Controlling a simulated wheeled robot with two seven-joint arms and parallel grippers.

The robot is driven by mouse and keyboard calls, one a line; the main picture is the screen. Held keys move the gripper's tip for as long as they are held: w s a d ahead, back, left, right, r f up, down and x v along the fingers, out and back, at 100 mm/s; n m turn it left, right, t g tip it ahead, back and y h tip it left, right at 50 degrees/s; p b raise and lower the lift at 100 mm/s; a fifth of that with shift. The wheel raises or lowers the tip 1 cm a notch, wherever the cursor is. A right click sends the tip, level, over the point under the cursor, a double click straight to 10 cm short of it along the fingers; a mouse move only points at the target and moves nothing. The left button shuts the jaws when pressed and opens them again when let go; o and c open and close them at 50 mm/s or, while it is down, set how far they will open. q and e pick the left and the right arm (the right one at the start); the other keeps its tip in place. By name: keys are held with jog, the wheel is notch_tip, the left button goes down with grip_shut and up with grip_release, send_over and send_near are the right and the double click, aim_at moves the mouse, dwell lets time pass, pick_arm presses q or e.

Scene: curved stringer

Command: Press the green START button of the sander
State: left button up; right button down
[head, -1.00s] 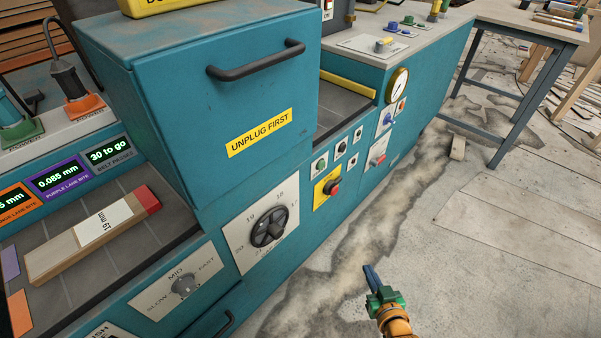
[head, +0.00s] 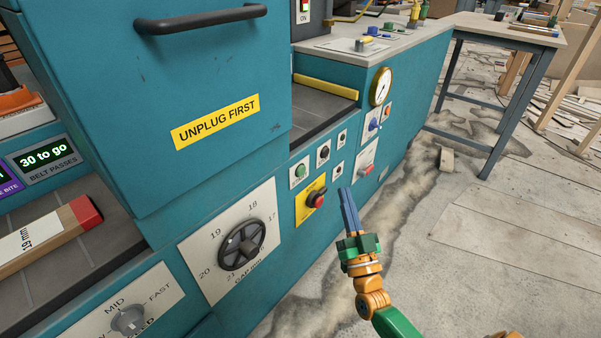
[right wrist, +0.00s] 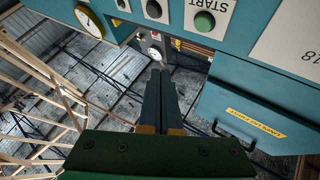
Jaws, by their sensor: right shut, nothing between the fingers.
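The sander (head: 240,150) is a large teal machine. Its green START button (head: 300,170) sits on a small white plate on the front panel, left of a black button and above the red stop knob (head: 316,200) on its yellow plate. The START button also shows in the right wrist view (right wrist: 204,21), next to the upside-down word START. My right gripper (head: 348,192) is shut and empty, its blue fingers pointing up in front of the panel, right of the red knob. It appears apart from the button. My left gripper is not in view.
A large black dial (head: 242,246) is on the panel at lower left. A gauge (head: 380,86) and a red switch (head: 366,170) are to the right. The drawer-like hood with a black handle (head: 202,20) juts out at left. Floor at right is open.

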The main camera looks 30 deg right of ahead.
aim_at(302, 171)
pick_arm(q)
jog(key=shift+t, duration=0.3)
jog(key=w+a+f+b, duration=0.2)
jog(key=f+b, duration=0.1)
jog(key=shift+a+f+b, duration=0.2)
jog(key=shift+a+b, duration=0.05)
jog(key=shift+b, duration=0.05)
pick_arm(e)
jog(key=w+a, duration=0.3)
jog(key=w, duration=0.5)
jog(key=shift+a, duration=0.15)
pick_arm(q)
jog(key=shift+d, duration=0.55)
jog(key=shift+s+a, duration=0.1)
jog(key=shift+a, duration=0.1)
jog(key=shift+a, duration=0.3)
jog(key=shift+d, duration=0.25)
pick_arm(e)
jog(key=shift+f, duration=0.1)
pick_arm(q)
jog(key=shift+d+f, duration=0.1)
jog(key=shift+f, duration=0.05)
pick_arm(e)
jog(key=shift+w, duration=0.15)
